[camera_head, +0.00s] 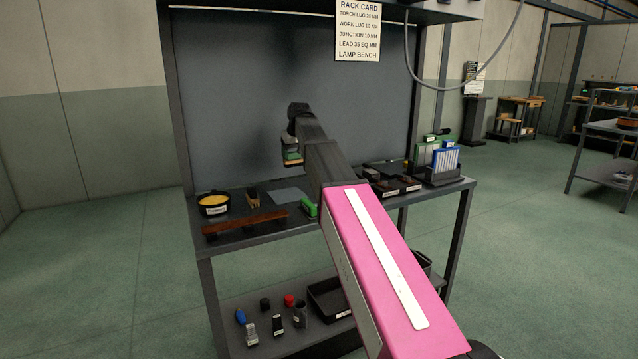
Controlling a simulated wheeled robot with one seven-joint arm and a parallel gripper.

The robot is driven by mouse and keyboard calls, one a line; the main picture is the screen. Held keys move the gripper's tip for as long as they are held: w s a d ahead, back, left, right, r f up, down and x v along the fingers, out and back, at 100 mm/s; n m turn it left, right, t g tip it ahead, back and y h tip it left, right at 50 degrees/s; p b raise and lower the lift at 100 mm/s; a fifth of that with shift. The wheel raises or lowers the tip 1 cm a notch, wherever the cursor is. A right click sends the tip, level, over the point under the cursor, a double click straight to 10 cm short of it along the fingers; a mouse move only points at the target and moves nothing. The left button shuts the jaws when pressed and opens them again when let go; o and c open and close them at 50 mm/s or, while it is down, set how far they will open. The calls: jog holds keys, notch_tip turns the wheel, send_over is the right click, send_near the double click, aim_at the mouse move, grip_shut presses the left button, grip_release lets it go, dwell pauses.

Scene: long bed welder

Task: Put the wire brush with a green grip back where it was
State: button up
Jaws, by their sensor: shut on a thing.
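My gripper (291,148) is above the back half of the workbench, in front of the dark back panel. I cannot tell from this view where the brush was before.
The workbench (240,239) holds a round black tub with yellow contents (214,204), a small brown-and-dark upright item (252,198), a long brown bar (245,223) and a green item (310,208). Dark items and a rack (444,163) stand right. The lower shelf holds several small items and a tray.

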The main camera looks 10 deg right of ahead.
jog(key=d+f, duration=0.2)
jog(key=d, duration=0.1)
jog(key=d+f, duration=0.2)
jog(key=d, duration=0.2)
jog(key=s+d+f, duration=0.1)
jog(key=d+f, duration=0.1)
jog(key=d, duration=0.1)
jog(key=shift+d+f, duration=0.15)
jog(key=shift+f, duration=2)
jog(key=shift+f, duration=0.1)
jog(key=o, duration=1)
jog(key=v, duration=1.2)
